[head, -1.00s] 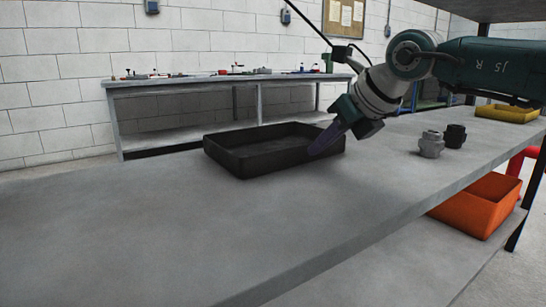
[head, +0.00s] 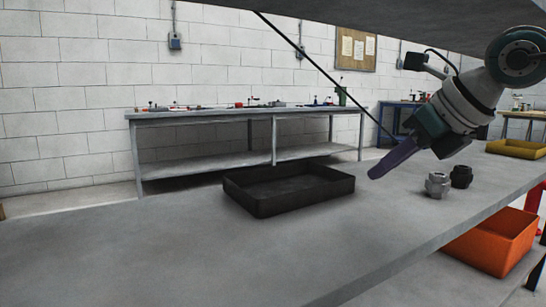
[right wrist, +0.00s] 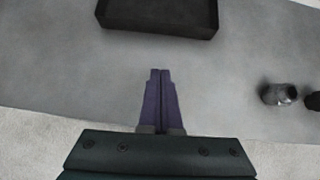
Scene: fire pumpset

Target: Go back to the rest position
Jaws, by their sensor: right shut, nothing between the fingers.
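My right gripper (head: 374,174) is above the grey table, to the right of the black tray (head: 262,207) in the head view. Its purple fingers are together and hold nothing; they also show side by side in the right wrist view (right wrist: 161,75). The tray's near wall shows at the top of the right wrist view (right wrist: 160,28), beyond the fingertips and apart from them. My left gripper is in neither view.
A grey fitting (head: 437,186) and a black fitting (head: 461,177) stand on the table (head: 200,260) right of the tray. A yellow bin (head: 515,149) is farther right. An orange bin (head: 495,245) is on the lower shelf. The table's left part is clear.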

